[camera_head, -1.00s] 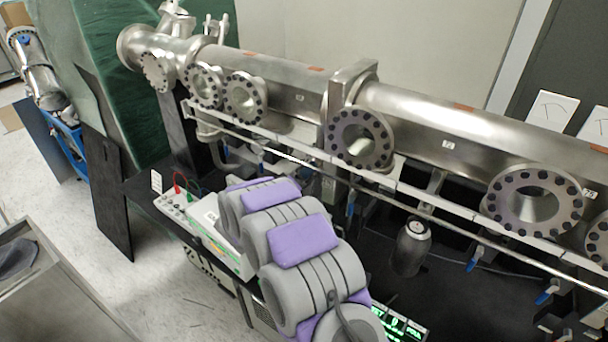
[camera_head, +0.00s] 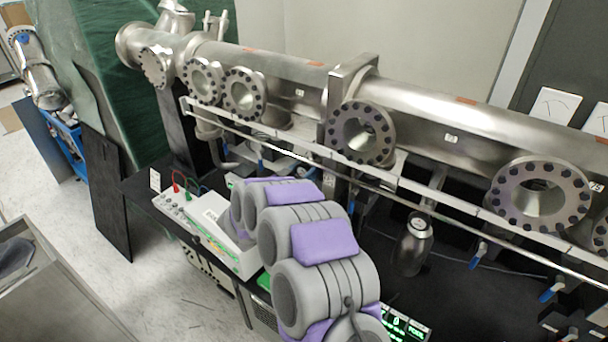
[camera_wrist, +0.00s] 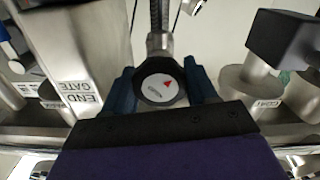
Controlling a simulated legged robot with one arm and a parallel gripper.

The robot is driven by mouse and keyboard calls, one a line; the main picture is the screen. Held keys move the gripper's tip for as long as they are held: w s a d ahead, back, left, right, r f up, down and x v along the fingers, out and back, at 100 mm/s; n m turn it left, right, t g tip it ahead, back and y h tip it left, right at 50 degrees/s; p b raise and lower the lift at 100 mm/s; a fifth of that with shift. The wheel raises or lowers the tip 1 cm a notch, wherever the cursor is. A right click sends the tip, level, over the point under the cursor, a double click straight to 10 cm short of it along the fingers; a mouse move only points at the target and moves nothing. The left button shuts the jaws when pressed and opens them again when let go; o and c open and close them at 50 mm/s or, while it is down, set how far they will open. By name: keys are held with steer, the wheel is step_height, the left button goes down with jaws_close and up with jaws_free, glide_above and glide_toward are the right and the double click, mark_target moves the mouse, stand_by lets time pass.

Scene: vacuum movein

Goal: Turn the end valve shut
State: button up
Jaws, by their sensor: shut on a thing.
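An upside-down label reading "END GATE" (camera_wrist: 80,93) is on a metal block just left of the knob. In the head view my own arm reaches over the bench and hides the gripper and knob.
A long steel beam tube (camera_head: 440,105) with round bolted flanges crosses the head view, with a rail (camera_head: 430,187) below it. A white instrument box (camera_head: 215,225) and a metal canister (camera_head: 413,250) are near my arm. A dark block (camera_wrist: 285,38) is right in the wrist view.

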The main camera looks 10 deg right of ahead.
steer(key=m+b, duration=0.2)
steer(key=m, duration=0.1)
steer(key=shift+a+f+m, duration=0.1)
steer(key=shift+f+m, duration=0.2)
steer(key=shift+f, duration=0.1)
steer(key=m+b, duration=0.3)
steer(key=shift+m, duration=0.4)
steer(key=m+b, duration=0.6)
steer(key=shift+f, duration=0.1)
steer(key=m+b, duration=0.4)
steer(key=shift+m, duration=0.4)
steer(key=m+b, duration=0.2)
steer(key=shift+m+b, duration=0.3)
steer(key=shift+m, duration=0.1)
steer(key=shift+m+b, duration=0.6)
steer(key=shift+m, duration=2.1)
steer(key=shift+r, duration=0.2)
